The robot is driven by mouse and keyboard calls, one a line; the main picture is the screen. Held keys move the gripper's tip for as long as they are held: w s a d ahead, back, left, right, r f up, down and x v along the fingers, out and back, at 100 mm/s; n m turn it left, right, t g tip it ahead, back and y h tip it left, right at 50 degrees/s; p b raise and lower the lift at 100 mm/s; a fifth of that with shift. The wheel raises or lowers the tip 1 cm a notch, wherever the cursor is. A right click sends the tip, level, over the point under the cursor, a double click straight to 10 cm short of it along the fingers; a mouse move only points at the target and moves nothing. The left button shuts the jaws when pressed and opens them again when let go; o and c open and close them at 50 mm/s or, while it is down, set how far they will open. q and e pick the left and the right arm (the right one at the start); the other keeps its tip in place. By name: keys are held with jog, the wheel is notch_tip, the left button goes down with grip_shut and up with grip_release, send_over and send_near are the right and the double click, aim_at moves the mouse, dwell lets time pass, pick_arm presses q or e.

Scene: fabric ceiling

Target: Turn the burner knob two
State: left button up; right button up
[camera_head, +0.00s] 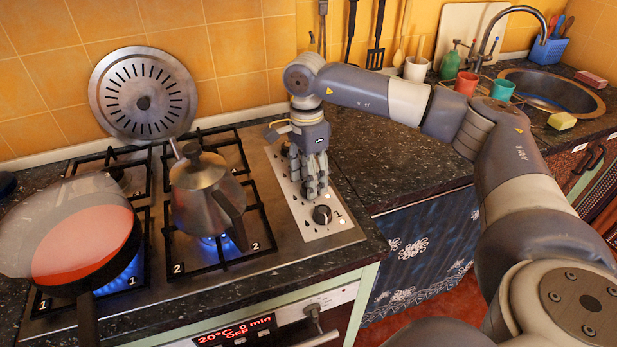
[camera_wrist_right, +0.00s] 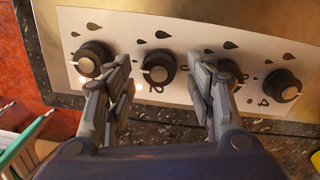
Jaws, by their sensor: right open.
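Burner knob two (camera_wrist_right: 158,68), a black dial with a silver cap, sits on the pale control panel (camera_wrist_right: 180,22) with a "2" beside it. My right gripper (camera_wrist_right: 161,72) is open, with one finger on each side of this knob; I cannot tell whether they touch it. In the head view my right gripper (camera_head: 314,190) points down over the panel and hides knob two. Knob one (camera_head: 322,214) shows in front of it. Blue flame burns at burner two (camera_head: 215,241), under a metal kettle (camera_head: 203,190). My left gripper is not in view.
Neighbouring knobs stand close on both sides: knob one (camera_wrist_right: 92,59) at left, knob three (camera_wrist_right: 228,70) partly behind the right finger, knob four (camera_wrist_right: 283,86) at far right. A pan (camera_head: 85,235) sits over lit burner one.

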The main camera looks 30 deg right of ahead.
jog(key=shift+s+f, duration=0.1)
jog(key=shift+f, duration=0.4)
jog(key=c, duration=1.1)
jog(key=shift+o, duration=0.2)
